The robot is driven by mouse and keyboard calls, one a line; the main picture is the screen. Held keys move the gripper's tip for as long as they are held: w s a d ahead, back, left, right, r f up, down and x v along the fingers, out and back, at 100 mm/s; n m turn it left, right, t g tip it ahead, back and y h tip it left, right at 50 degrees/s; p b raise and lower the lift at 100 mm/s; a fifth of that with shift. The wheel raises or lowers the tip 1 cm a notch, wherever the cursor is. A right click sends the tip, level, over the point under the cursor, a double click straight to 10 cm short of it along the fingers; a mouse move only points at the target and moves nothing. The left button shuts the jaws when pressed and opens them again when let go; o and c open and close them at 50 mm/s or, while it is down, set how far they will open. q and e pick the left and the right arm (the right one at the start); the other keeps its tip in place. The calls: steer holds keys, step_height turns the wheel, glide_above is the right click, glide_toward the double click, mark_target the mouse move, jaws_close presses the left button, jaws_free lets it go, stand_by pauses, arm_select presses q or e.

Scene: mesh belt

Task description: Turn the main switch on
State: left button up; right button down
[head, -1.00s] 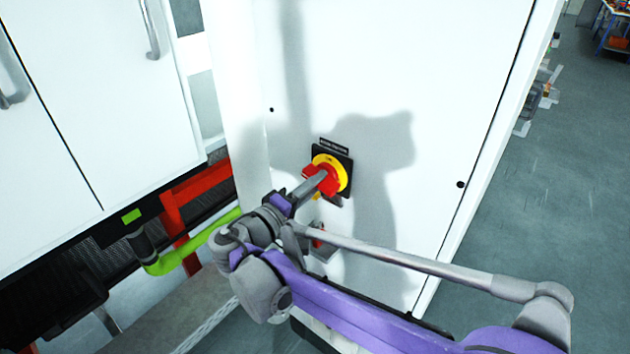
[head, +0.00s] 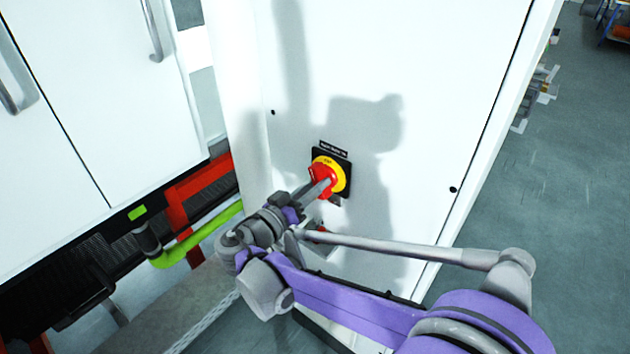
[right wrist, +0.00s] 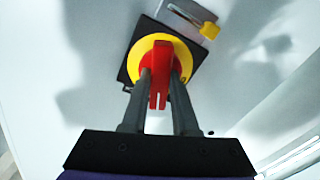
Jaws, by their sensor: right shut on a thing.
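The main switch is a red handle (head: 317,178) on a yellow round disc (head: 342,175) with a black square plate, on the front of a white cabinet (head: 430,100). My right gripper (head: 325,186) reaches it from the lower left and is shut on the red handle. In the right wrist view the two grey fingers (right wrist: 160,90) stand on either side of the red handle (right wrist: 162,60), over the yellow disc (right wrist: 140,48). My fingers cover part of the switch in the head view. My left gripper is not in view.
A small red part (head: 318,232) below the switch is partly hidden by my arm. A yellow piece (right wrist: 209,30) on a metal plate shows beside the switch in the right wrist view. Red and green bars (head: 205,235) stand at the left. Open floor (head: 560,180) lies at the right.

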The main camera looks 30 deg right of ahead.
steer(key=shift+m+p, duration=0.7)
steer(key=shift+m, duration=1.4)
steer(key=c, duration=0.7)
jaws_free()
steer(key=b+v, duration=0.1)
steer(key=v, duration=1)
steer(key=shift+d, duration=0.1)
